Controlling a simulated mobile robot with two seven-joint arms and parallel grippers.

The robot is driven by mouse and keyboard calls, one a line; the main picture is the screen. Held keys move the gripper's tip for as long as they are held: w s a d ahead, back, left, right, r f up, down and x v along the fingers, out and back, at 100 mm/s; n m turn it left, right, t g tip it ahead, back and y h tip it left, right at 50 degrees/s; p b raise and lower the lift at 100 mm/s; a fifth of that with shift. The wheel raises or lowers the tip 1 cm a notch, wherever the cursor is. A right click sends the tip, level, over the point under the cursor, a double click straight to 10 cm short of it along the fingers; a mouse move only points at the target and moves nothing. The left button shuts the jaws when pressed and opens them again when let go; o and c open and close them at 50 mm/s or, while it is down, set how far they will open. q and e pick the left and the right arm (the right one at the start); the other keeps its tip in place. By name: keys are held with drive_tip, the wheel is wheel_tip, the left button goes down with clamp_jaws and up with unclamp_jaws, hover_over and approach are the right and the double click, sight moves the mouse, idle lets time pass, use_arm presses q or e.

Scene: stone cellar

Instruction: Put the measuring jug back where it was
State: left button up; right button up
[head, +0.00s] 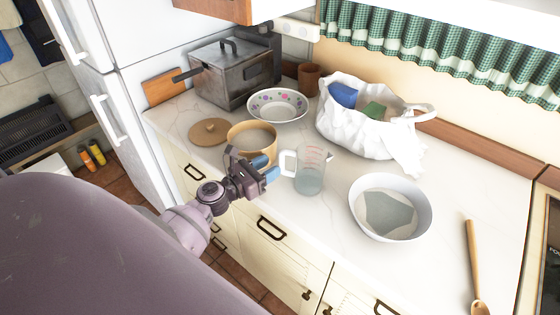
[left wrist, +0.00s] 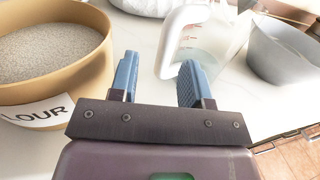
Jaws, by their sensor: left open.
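The clear measuring jug (head: 311,172) stands upright on the pale counter, with red markings and a white handle on its left side. In the left wrist view its white handle (left wrist: 178,38) is just beyond the fingertips. My left gripper (head: 267,168) is open and empty, just left of the handle. Its blue fingers (left wrist: 160,75) also show in the left wrist view, apart, with nothing clamped between them. Whether a finger touches the handle, I cannot tell. My right gripper is not in view.
A tan flour canister (head: 238,136), open, stands close left of my gripper, its lid (head: 209,132) beside it. A white bowl (head: 367,232) is to the jug's right. Behind are a flowered bowl (head: 263,111) and a white bag (head: 342,127). A wooden spoon (head: 472,256) lies far right.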

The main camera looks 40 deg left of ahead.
use_arm(q)
drive_tip(key=v, duration=0.6)
drive_tip(key=s+d+f+m+g+y, duration=0.2)
drive_tip(key=s+d+f+m, duration=0.3)
drive_tip(key=m, duration=1.2)
drive_tip(key=s+d+f+m+g+y, duration=0.3)
drive_tip(key=s+d+f+m, duration=0.2)
drive_tip(key=m, duration=1.1)
wheel_tip(320, 180, down, 3)
drive_tip(key=shift+s+m+g+b, duration=0.3)
drive_tip(key=shift+s+m+b, duration=0.15)
drive_tip(key=shift+s, duration=0.4)
